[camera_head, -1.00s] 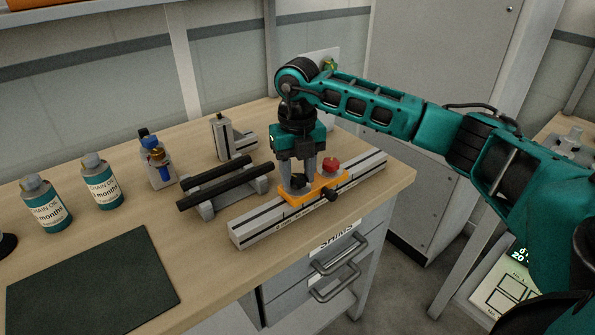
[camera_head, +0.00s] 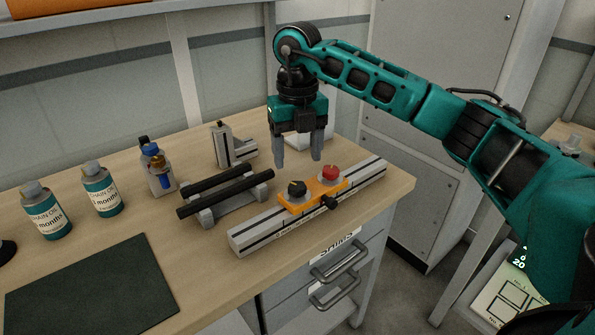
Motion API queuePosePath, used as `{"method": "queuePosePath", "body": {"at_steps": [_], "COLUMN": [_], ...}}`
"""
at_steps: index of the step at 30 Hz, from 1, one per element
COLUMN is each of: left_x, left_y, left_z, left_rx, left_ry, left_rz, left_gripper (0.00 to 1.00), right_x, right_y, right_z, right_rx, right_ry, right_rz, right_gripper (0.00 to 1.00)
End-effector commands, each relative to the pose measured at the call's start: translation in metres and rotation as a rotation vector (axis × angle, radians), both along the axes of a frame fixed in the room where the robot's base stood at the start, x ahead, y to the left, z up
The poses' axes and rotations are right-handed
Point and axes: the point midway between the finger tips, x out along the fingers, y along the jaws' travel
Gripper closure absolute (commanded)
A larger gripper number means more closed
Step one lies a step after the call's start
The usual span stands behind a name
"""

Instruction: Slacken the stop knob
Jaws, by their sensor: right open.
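An orange carriage (camera_head: 313,194) sits on a grey slotted rail (camera_head: 258,229) near the bench's front right edge. On it are a black knob (camera_head: 297,188) at the left and a red knob (camera_head: 330,173) at the right. A smaller black knob (camera_head: 330,202) sticks out of its front side. No label tells which of these is the stop knob. My right gripper (camera_head: 298,161) points down above and behind the black top knob, open and empty, with its fingers apart and clear of the knobs. My left gripper is not in view.
Black bars on a grey stand (camera_head: 227,194) lie left of the rail, with a grey slotted bracket (camera_head: 228,148) behind. Bottles, including a chain oil bottle (camera_head: 102,190), stand at the left. A dark mat (camera_head: 90,285) covers the front left. Drawers (camera_head: 330,262) are below.

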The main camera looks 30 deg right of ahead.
Motion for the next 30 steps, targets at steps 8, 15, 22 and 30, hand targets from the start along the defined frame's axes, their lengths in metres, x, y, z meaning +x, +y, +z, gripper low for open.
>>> {"method": "queuePosePath", "body": {"at_steps": [8,15,22,30], "left_x": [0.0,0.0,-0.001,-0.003], "left_y": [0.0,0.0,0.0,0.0], "left_z": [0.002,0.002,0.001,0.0], "left_rx": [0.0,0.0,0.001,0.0], "left_ry": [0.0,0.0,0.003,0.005], "left_rz": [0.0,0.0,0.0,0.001], "left_gripper": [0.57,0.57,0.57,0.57], "right_x": [0.0,0.0,0.0,0.0], "right_y": [0.0,0.0,0.0,0.002], "right_z": [0.05,0.06,0.06,0.058], "right_rx": [0.001,0.001,0.0,0.007], "right_ry": [-0.002,0.001,0.001,-0.001], "right_rz": [-0.001,0.0,0.0,0.006], "right_gripper": [0.33,0.33,0.33,0.33]}}
